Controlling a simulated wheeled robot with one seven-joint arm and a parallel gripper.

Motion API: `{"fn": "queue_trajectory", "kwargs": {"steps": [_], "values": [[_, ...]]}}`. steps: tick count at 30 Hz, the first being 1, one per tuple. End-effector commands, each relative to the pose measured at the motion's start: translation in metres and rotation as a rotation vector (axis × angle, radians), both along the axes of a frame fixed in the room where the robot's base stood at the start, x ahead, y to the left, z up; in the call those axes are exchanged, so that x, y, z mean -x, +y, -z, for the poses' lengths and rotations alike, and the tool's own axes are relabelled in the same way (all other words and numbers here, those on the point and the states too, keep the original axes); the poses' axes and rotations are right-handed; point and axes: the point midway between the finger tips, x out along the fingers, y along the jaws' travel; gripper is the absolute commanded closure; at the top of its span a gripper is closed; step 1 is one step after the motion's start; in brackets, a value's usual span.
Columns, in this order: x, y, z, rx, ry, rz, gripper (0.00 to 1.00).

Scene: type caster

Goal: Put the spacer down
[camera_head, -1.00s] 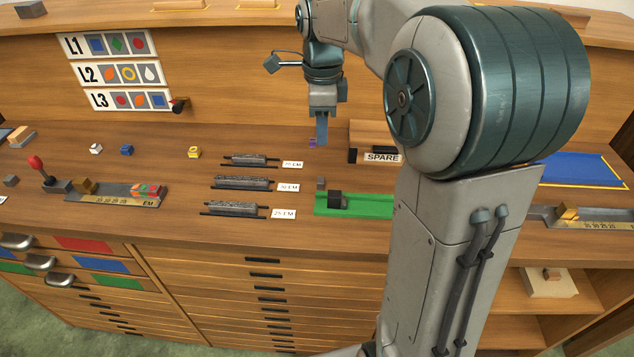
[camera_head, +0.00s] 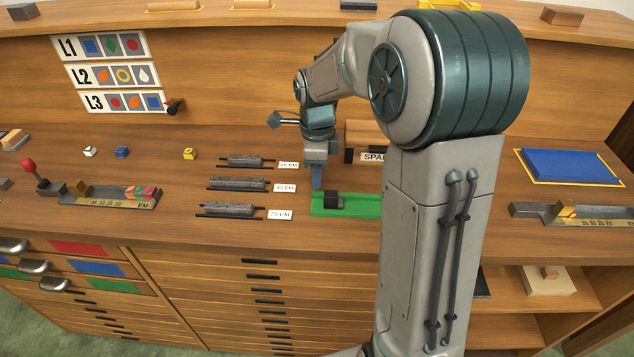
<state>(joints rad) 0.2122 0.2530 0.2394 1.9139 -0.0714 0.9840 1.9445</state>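My gripper (camera_head: 317,184) points down just behind the left end of a green tray (camera_head: 368,206). Its fingers are seen edge-on, so I cannot tell whether they are open or shut. No spacer can be made out clearly at the fingertips. A dark block (camera_head: 333,201) sits on the green tray, just right of and in front of my fingertips. Several grey bars lie on dark rails to the left: one by the 30 EM label (camera_head: 237,184), one by the 25 EM label (camera_head: 228,210), and a rear one (camera_head: 245,161).
The SPARE-labelled wooden holder (camera_head: 372,155) is partly hidden by my arm. Small white (camera_head: 90,152), blue (camera_head: 121,152) and yellow (camera_head: 189,154) cubes stand at the left. A metal composing tray (camera_head: 115,196) is farther left. A blue pad (camera_head: 570,164) lies at the right.

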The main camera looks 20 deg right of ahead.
Motion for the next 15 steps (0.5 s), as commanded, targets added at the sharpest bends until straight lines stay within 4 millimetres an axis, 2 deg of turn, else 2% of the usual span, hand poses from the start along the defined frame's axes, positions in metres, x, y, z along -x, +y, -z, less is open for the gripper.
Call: {"fn": "queue_trajectory", "kwargs": {"steps": [4, 11, 13, 15], "values": [[0.000, 0.000, 0.015, 0.000, 0.001, 0.001, 0.66], [0.000, 0.000, 0.017, 0.000, -0.001, 0.001, 0.66], [0.000, 0.000, 0.017, 0.001, -0.002, 0.000, 0.80], [0.000, 0.000, 0.017, 0.000, -0.001, 0.000, 0.99]]}}
